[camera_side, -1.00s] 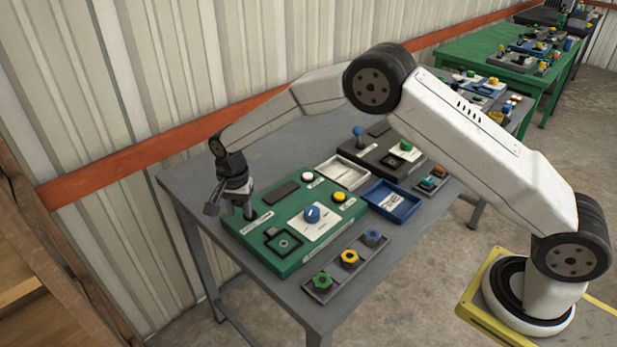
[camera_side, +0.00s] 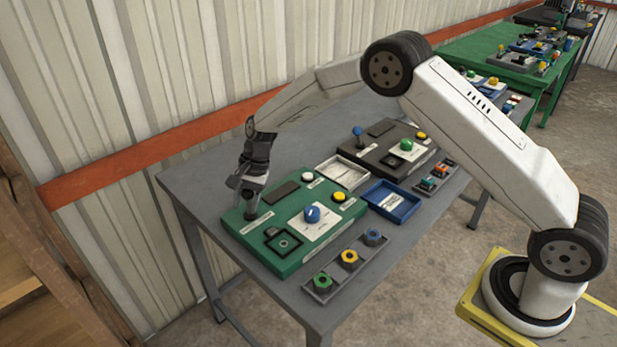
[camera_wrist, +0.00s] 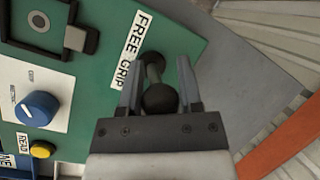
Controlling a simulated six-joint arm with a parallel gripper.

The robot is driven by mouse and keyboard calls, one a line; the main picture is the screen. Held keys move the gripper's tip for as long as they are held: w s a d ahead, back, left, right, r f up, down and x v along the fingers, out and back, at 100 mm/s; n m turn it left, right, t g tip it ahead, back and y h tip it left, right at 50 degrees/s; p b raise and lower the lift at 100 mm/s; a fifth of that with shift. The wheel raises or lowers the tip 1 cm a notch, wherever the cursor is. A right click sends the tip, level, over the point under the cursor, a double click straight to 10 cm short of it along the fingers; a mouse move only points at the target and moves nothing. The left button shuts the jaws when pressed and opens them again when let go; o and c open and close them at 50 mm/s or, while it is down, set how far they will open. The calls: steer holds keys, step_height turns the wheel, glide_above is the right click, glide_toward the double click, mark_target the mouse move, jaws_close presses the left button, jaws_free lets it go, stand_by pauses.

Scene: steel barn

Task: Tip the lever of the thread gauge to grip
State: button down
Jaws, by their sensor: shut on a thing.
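The green thread gauge board (camera_side: 278,262) lies on the near left part of the grey table. Its lever, a dark stem with a black ball knob (camera_wrist: 160,98), stands beside a white label (camera_wrist: 130,48) reading FREE and GRIP. In the wrist view the ball shows nearer the GRIP end, while the stem's foot (camera_wrist: 152,60) is higher up in the picture. My gripper (camera_wrist: 158,85) has one finger on each side of the lever and is shut on it. In the side view my gripper (camera_side: 246,195) reaches down over the board's left corner and partly hides the lever.
The board also carries a blue knob (camera_side: 312,214), a yellow button (camera_side: 339,196), a white button (camera_side: 307,177) and a black square socket (camera_side: 284,241). A tray of coloured nuts (camera_side: 346,266), a blue tray (camera_side: 392,202) and a dark board (camera_side: 383,152) lie nearby. The ribbed wall is close behind.

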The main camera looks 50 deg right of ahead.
steer(key=shift+w+d+y, duration=0.1)
steer(key=shift+d+y, duration=0.4)
steer(key=shift+y, duration=0.4)
steer(key=shift+d+y, duration=0.45)
steer(key=shift+y, duration=0.45)
steer(key=shift+c, duration=1.3)
jaws_free()
steer(key=v, duration=0.7)
steer(key=shift+d+r, duration=0.25)
steer(key=shift+d, duration=0.05)
steer(key=s+d+n+t+h, duration=0.1)
steer(key=s+n+h, duration=0.1)
steer(key=s, duration=0.7)
steer(key=s+d+r+n+h, duration=0.1)
steer(key=s+d+n+h, duration=0.1)
steer(key=s+n, duration=0.3)
steer(key=s+d+r+n+t+h, duration=0.1)
steer(key=s+n+h, duration=0.3)
steer(key=s, duration=0.9)
steer(key=shift+s+d+r+t, duration=0.2)
steer(key=shift+d+t, duration=0.1)
steer(key=shift+d, duration=0.3)
